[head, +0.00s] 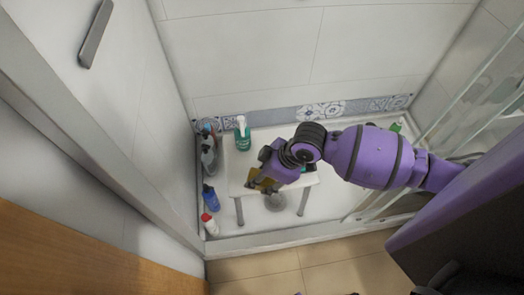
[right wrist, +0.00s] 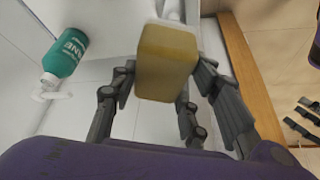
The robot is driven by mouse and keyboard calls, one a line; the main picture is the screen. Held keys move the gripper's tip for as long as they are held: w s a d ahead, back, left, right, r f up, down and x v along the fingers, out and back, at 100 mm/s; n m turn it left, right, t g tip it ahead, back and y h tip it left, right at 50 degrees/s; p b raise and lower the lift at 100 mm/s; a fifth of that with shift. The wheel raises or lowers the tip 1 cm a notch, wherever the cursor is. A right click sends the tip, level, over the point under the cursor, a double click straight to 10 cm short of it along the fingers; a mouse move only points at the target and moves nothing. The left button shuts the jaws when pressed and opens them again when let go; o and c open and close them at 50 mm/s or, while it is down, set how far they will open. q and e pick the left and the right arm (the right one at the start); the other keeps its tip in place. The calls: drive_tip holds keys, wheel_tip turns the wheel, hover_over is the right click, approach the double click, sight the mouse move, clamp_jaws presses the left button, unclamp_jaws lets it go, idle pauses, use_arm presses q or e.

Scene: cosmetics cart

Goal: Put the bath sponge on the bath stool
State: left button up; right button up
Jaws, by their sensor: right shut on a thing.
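The bath sponge (right wrist: 167,62) is a yellow-tan block between the fingers of my right gripper (right wrist: 160,85). In the head view the sponge (head: 266,184) is partly hidden by my right gripper (head: 262,182), which is shut on it. They show over the front part of the white bath stool (head: 238,165); the gap to the seat is hard to judge. The stool stands in the shower tray, its front legs visible, and my arm covers part of its right side. Dark finger-like parts at the right edge of the right wrist view may be my left gripper; their state is unclear.
A green pump bottle (head: 242,138) stands on the stool's back left; it also shows in the right wrist view (right wrist: 66,52). Several bottles, including a blue one (head: 210,198) and a red-white one (head: 210,224), line the left wall. A glass panel (head: 470,105) borders the right side.

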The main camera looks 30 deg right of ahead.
drive_tip(key=shift+w+d+f, duration=0.15)
drive_tip(key=shift+d+f, duration=0.1)
drive_tip(key=shift+d, duration=0.45)
drive_tip(key=shift+w+d, duration=0.15)
drive_tip(key=shift+w, duration=0.2)
drive_tip(key=w+f, duration=0.3)
drive_tip(key=w, duration=0.1)
drive_tip(key=w+a+f+b, duration=0.1)
drive_tip(key=w+f, duration=0.1)
drive_tip(key=w, duration=0.2)
drive_tip(key=w+f+b, duration=0.1)
drive_tip(key=w+f, duration=0.2)
drive_tip(key=w, duration=0.1)
drive_tip(key=shift+a+f, duration=0.2)
drive_tip(key=shift+f, duration=0.1)
drive_tip(key=shift+w+f, duration=0.2)
drive_tip(key=f, duration=0.2)
drive_tip(key=f+b, duration=0.1)
drive_tip(key=shift+w+f, duration=0.3)
use_arm(q)
drive_tip(key=f, duration=0.2)
drive_tip(key=shift+s+d+f, duration=0.25)
drive_tip(key=shift+f, duration=0.05)
use_arm(e)
drive_tip(key=o, duration=0.9)
use_arm(q)
drive_tip(key=shift+s+f, duration=0.2)
drive_tip(key=shift+s, duration=0.2)
use_arm(e)
drive_tip(key=shift+o, duration=0.6)
